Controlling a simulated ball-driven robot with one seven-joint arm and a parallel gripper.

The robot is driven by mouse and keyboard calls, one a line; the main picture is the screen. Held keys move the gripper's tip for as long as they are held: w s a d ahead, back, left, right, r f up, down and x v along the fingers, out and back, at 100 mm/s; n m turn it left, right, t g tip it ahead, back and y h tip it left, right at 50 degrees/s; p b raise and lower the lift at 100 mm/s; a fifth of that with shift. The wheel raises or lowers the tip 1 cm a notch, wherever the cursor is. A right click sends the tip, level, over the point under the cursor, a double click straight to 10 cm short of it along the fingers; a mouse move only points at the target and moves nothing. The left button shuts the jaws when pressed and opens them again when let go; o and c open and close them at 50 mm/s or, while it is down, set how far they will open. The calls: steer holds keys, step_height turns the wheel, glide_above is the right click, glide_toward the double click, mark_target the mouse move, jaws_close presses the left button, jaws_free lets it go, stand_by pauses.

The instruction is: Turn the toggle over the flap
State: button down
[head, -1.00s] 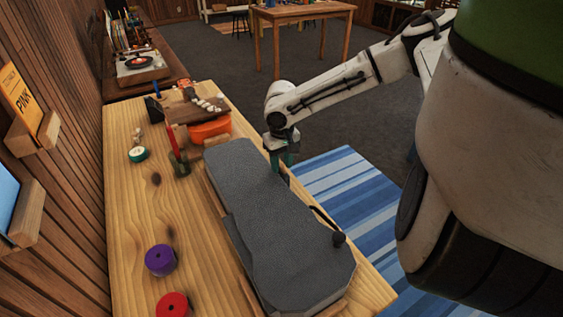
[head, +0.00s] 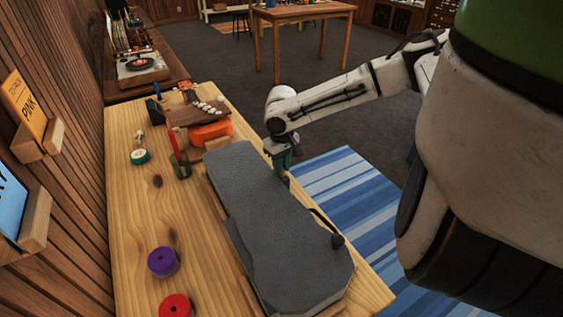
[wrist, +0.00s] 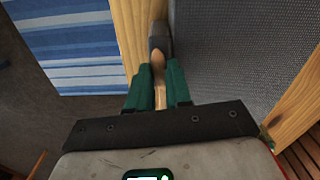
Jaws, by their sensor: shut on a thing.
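The grey ukulele case (head: 268,205) lies along the right edge of the wooden workbench. My gripper (head: 284,168) is at the far right side of the case. In the wrist view my gripper (wrist: 159,85) has its green fingers closed around a slim tan wooden piece, which looks like the toggle (wrist: 158,66). Its far end reaches a small dark grey tab (wrist: 159,38) at the case's side, perhaps the flap. In the head view the toggle and tab are hidden or too small to tell.
Purple (head: 162,262) and red (head: 174,306) rolls stand at the near left of the bench (head: 135,222). An orange object (head: 211,132) is beyond the case. A blue striped rug (head: 345,190) lies right.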

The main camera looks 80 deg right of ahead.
steer(key=n+p, duration=0.3)
steer(key=shift+r+n, duration=0.15)
steer(key=shift+n, duration=0.15)
steer(key=n+p, duration=0.2)
steer(key=n, duration=0.2)
steer(key=shift+n, duration=0.3)
steer(key=n+p, duration=0.1)
steer(key=n, duration=0.3)
steer(key=shift+n+p, duration=0.4)
steer(key=shift+n, duration=1.6)
steer(key=shift+f, duration=0.2)
steer(key=c, duration=1)
jaws_free()
steer(key=shift+c, duration=0.2)
steer(key=shift+r, duration=0.1)
